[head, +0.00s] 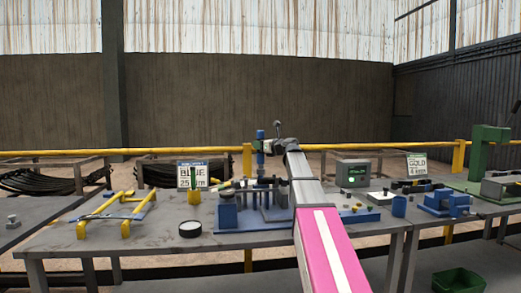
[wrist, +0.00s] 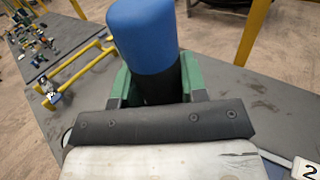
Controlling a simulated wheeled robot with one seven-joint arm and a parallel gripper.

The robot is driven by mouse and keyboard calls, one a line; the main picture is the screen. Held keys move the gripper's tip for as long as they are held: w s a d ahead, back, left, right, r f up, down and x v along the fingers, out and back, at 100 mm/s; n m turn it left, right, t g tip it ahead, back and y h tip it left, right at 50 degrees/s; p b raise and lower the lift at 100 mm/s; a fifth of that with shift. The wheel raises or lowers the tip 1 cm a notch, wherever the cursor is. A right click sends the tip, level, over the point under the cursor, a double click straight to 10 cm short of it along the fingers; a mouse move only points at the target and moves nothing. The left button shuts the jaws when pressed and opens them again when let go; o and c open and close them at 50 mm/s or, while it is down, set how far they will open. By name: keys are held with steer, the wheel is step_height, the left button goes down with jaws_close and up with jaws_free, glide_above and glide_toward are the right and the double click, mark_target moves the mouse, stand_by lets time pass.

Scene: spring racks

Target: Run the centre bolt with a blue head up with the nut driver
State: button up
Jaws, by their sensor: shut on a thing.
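My gripper (head: 266,146) is over the blue fixture (head: 240,222) on the bench in the head view. It is shut on an upright tool with a blue, round-ended handle, which I take for the nut driver (head: 260,135). In the wrist view the blue handle (wrist: 143,35) stands above a black section between the green jaw pads of my gripper (wrist: 155,88). The tool's lower end is hidden in the wrist view and too small to make out in the head view. I cannot pick out the centre bolt with a blue head among the fixture's small upright parts.
A sign reading BLUE (head: 193,175) stands behind the bench, and one reading GOLD (head: 416,165) is at right. A yellow-legged stand (head: 118,215) and a dark round puck (head: 190,229) are left of the fixture. A blue vise (head: 447,203) is at right.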

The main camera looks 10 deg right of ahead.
mark_target(261, 134)
steer(key=shift+r, duration=2.4)
